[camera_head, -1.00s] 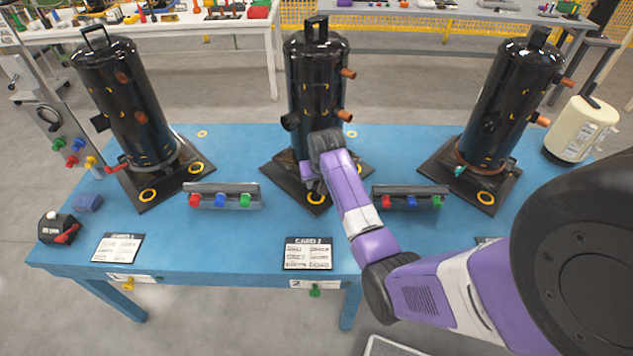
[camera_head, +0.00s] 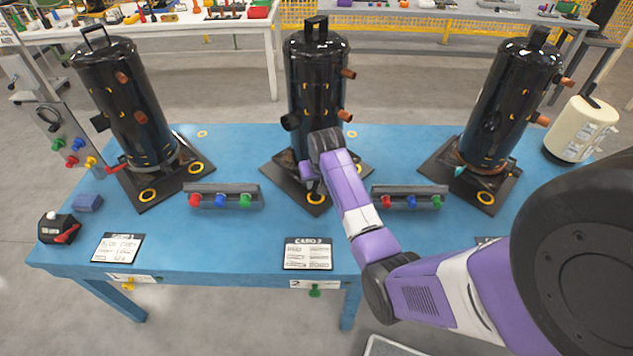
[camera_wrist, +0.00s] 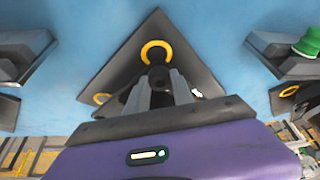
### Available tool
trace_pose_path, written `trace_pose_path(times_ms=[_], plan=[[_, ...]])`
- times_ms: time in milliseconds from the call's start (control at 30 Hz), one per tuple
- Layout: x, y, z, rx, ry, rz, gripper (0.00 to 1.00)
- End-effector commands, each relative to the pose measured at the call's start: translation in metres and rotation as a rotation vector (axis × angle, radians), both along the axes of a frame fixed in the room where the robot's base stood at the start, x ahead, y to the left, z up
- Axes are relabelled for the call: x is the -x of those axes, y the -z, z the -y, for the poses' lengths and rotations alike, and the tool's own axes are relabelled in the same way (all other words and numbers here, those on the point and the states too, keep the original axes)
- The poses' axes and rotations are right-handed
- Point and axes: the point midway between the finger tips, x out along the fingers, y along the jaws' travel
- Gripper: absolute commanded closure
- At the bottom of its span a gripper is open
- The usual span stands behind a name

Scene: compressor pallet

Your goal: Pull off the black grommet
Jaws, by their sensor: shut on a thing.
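My gripper (camera_head: 309,185) is low over the front of the middle compressor's dark base plate (camera_head: 278,168). In the wrist view its two grey fingers (camera_wrist: 159,88) are shut on a small dark piece, the black grommet (camera_wrist: 158,74). Just beyond the fingers, a yellow ring (camera_wrist: 147,50) marks the plate's corner; it also shows in the head view (camera_head: 316,198). The black middle compressor (camera_head: 316,80) stands upright behind my gripper. I cannot tell whether the grommet is clear of the plate.
Other black compressors stand at the left (camera_head: 125,100) and right (camera_head: 508,100) on the blue table (camera_head: 230,150). Racks with coloured knobs (camera_head: 222,188) (camera_head: 408,190) flank the middle plate. A card (camera_head: 308,253) lies in front. A cream tank (camera_head: 580,130) stands at the far right.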

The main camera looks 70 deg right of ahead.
Motion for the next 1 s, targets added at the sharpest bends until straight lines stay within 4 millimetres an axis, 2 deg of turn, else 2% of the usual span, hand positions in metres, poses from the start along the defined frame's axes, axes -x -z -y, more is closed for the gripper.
trace_pose_path(times_ms=[567, 1000], plan=[[0.001, -0.004, 0.001, 0.0, 0.002, -0.002, 1.0], [0.0, -0.023, 0.0, 0.001, 0.0, -0.001, 1.0]])
